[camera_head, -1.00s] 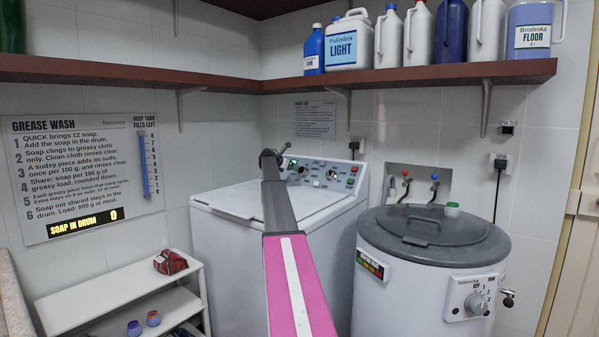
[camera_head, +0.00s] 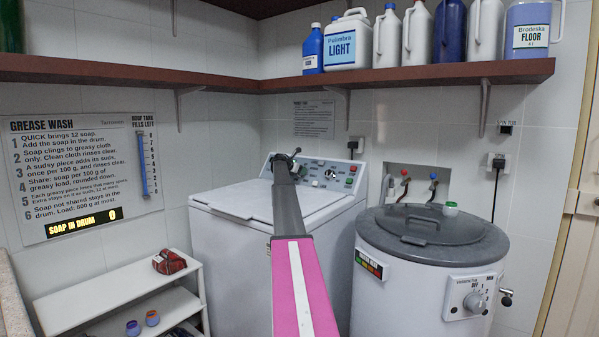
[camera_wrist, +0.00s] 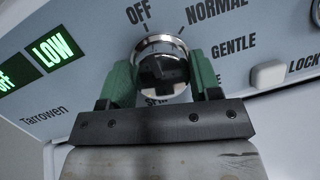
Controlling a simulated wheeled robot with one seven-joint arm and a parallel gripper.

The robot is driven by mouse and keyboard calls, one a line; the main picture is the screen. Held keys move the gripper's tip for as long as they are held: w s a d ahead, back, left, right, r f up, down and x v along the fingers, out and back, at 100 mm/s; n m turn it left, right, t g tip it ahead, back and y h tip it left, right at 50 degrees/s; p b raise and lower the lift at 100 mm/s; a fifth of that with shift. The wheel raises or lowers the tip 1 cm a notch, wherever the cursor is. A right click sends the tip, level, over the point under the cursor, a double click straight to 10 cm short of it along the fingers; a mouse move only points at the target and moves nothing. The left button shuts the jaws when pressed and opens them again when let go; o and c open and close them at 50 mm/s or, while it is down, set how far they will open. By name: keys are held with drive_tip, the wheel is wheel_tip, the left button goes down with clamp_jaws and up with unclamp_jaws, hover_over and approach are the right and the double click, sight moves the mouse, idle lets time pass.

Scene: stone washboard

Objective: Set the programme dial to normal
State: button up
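The programme dial (camera_wrist: 163,68) is a round knob with a shiny chrome rim and dark face on the washer's panel. OFF and NORMAL are printed above it, GENTLE to its right, and a partly covered label below. I cannot make out its pointer. My gripper (camera_wrist: 163,82) has its green fingers on either side of the dial, with no clear gap at either side; I cannot tell if they press on it. In the head view my gripper (camera_head: 285,158) is at the left part of the washer's panel, and it hides the dial there.
The washer (camera_head: 232,258) has a closed white lid. A lit LOW indicator (camera_wrist: 54,50) is left of the dial and a pale LOCK button (camera_wrist: 268,74) is right. A spin tub (camera_head: 430,245) stands to the right, and a white shelf unit (camera_head: 110,300) to the left.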

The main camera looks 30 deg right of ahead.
drive_tip(key=shift+c, duration=1.4)
drive_tip(key=shift+m, duration=0.3)
drive_tip(key=m+g, duration=0.1)
drive_tip(key=m, duration=0.1)
drive_tip(key=m+g, duration=0.1)
drive_tip(key=m, duration=0.2)
drive_tip(key=shift+m, duration=0.3)
drive_tip(key=shift+s+f+m+g+y, duration=0.1)
drive_tip(key=shift+m+g+y, duration=0.2)
drive_tip(key=shift+m, duration=0.85)
drive_tip(key=shift+s+m+g+y, duration=0.1)
drive_tip(key=shift+m+g+y, duration=0.15)
drive_tip(key=shift+m, duration=0.9)
drive_tip(key=o, duration=0.9)
drive_tip(key=shift+w, duration=0.1)
